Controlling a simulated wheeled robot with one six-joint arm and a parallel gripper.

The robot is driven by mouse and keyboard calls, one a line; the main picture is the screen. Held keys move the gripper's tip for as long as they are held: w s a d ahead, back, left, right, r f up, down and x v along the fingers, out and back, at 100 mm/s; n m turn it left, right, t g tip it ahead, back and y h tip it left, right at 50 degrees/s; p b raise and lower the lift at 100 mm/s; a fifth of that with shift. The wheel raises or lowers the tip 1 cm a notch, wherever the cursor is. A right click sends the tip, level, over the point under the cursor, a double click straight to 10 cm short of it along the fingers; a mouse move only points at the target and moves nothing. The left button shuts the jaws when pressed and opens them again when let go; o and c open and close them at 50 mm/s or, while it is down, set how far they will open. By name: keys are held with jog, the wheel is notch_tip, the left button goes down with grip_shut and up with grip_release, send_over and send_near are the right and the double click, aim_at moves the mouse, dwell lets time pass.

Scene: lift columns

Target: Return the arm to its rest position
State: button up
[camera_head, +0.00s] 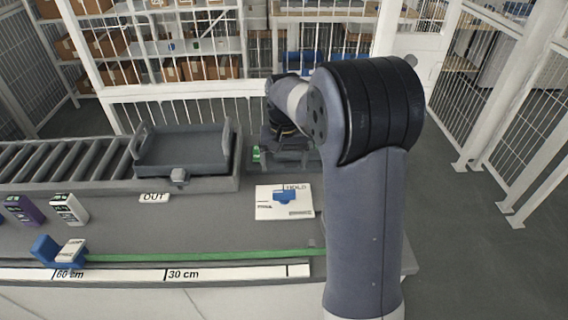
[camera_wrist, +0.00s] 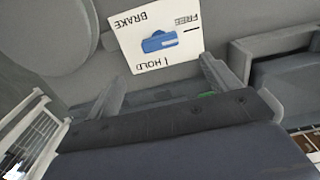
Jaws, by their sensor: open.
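My arm (camera_head: 365,200) stands upright in the right half of the head view, folded at a dark upper joint, with its wrist part reaching away from the camera. My gripper (camera_wrist: 165,66) shows in the wrist view with its two grey fingers spread apart and nothing between them. Past the fingertips lies a white card (camera_wrist: 190,60) marked BRAKE, FREE and HOLD, with a blue lever (camera_wrist: 159,42) on it. In the head view the card (camera_head: 263,209) and blue lever (camera_head: 284,195) lie on the grey bench, in front of the wrist part. The fingers are not clear there.
A grey tray (camera_head: 183,163) sits at the end of a roller conveyor (camera_head: 60,164). Purple (camera_head: 24,209) and white (camera_head: 69,209) boxes and a blue slider (camera_head: 46,250) are at left, by a ruler strip (camera_head: 215,273). Shelving stands behind; white fencing (camera_head: 507,120) is at right.

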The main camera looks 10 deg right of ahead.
aim_at(284, 191)
notch_tip(284, 191, down, 11)
jog(key=shift+p, duration=0.75)
jog(key=shift+m, duration=0.4)
